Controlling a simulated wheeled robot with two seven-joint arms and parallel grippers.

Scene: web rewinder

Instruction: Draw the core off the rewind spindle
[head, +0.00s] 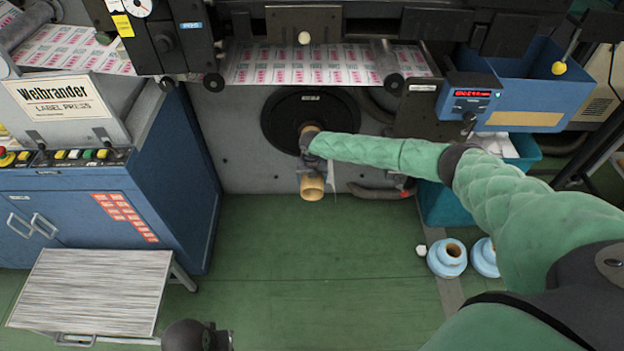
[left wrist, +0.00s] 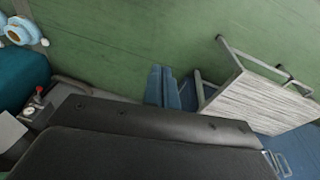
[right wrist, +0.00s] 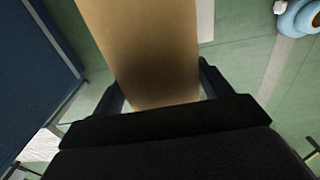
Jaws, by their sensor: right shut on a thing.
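The core is a tan cardboard tube (head: 312,187) in the head view. Its lower open end points toward me and down, and a tan part shows above the gripper, in front of the black round flange (head: 283,112) of the rewind spindle. The spindle itself is hidden, so I cannot tell how far the core sits on it. My right gripper (head: 312,163) is shut around the core's middle. In the right wrist view the core (right wrist: 145,45) fills the space between the two fingers. My left gripper (left wrist: 164,88) is shut and empty, away from the core.
The blue label press cabinet (head: 160,150) stands left, with a striped-top stool (head: 95,290) before it. A printed web (head: 300,63) runs above the flange. Blue rolls (head: 447,258) and a teal bin (head: 445,205) are at right. The green floor below the core is clear.

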